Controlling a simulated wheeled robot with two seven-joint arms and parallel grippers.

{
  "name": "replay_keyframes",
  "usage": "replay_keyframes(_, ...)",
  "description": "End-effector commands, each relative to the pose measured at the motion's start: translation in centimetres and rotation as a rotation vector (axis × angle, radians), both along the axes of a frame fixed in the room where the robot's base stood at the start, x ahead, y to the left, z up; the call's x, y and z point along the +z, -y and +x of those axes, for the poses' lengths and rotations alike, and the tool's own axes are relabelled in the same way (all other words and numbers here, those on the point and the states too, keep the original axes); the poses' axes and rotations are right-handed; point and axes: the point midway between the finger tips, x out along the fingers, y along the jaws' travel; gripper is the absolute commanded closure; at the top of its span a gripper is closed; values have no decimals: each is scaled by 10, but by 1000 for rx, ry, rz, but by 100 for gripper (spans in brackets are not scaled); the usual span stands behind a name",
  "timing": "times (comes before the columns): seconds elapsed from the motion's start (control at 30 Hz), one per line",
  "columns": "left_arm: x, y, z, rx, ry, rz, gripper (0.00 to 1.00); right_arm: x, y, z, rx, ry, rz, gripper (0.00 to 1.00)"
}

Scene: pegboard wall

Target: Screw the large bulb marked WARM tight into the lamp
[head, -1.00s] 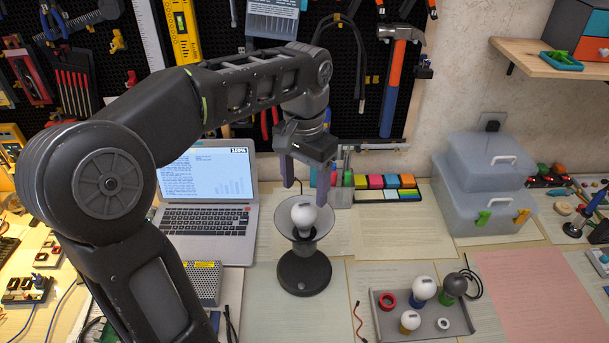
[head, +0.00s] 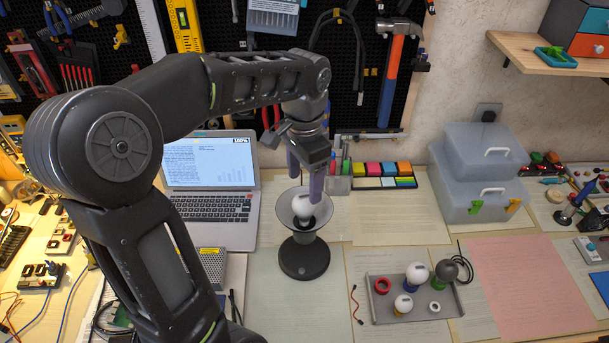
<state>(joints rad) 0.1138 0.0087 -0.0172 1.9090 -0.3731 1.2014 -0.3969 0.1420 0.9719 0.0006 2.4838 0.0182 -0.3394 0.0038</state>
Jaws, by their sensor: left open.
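The lamp (head: 304,257) stands on the table with a round black base and a grey, upward-opening funnel shade. A large white bulb (head: 302,209) sits upright in the shade; no marking is readable and its base is hidden inside. My left gripper (head: 305,190) points down from above, open, with its purple-grey fingers at the bulb's top. One finger overlaps the bulb's right edge in the view; I cannot tell whether it touches. My right gripper is not in view.
A grey tray (head: 381,314) at front right holds white bulbs, a dark bulb and rings. A laptop (head: 211,178) is left of the lamp. Coloured sticky notes (head: 388,170) lie behind, and stacked clear boxes (head: 480,190) stand at right.

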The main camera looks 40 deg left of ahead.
Motion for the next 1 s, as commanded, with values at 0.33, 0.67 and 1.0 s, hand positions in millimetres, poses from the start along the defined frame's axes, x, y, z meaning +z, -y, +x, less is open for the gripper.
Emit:
replay_keyframes(0.33, -49, 0, 0, 1, 0, 0, 35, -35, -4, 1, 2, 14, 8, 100)
replay_keyframes(0.67, -79, 0, 0, 1, 0, 0, 35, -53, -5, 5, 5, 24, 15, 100)
replay_keyframes(1.0, -83, 0, 0, 1, 1, 0, 35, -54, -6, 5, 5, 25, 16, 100)
